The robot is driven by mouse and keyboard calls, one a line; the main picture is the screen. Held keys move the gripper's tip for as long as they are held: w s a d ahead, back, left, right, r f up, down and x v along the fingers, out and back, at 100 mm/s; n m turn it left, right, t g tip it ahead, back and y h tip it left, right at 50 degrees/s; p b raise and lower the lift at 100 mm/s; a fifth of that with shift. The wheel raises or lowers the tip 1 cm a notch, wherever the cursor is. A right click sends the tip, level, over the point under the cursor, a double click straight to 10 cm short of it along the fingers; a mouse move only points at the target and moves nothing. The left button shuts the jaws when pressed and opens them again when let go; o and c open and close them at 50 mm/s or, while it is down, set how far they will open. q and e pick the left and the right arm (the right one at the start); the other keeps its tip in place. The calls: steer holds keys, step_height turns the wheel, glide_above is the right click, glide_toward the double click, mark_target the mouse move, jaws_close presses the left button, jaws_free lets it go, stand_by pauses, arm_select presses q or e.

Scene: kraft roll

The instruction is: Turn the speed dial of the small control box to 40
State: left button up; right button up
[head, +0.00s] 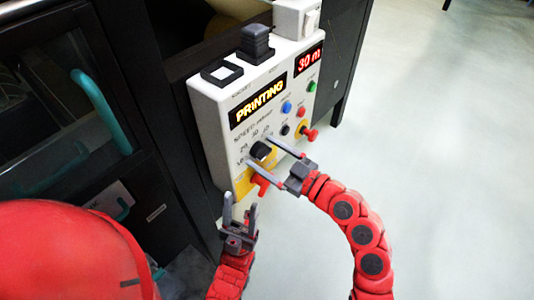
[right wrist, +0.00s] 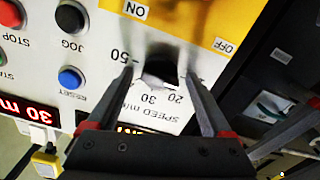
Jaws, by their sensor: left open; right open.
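The white control box (head: 215,125) stands at the cabinet's edge, with a lit PRINTING display (head: 258,101) and a smaller display (head: 309,60) reading "30 m". The black speed dial (head: 261,150) is low on its front. In the right wrist view the dial (right wrist: 163,68) sits between my right gripper's fingers (right wrist: 158,80), with a gap visible beside it. Scale numbers 20, 30 and 50 show; 40 is not visible. My right gripper (head: 258,151) is open around the dial. My left gripper (head: 237,212) is open and empty, below the box.
A red switch handle (head: 261,184) on a yellow ON/OFF plate (right wrist: 185,25) is close to the dial. Blue, black, red and green buttons and a red knob (head: 310,134) are to the right. A dark cabinet stands left; the pale floor (head: 440,150) at right is clear.

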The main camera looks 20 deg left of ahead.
steer(key=c, duration=1.3)
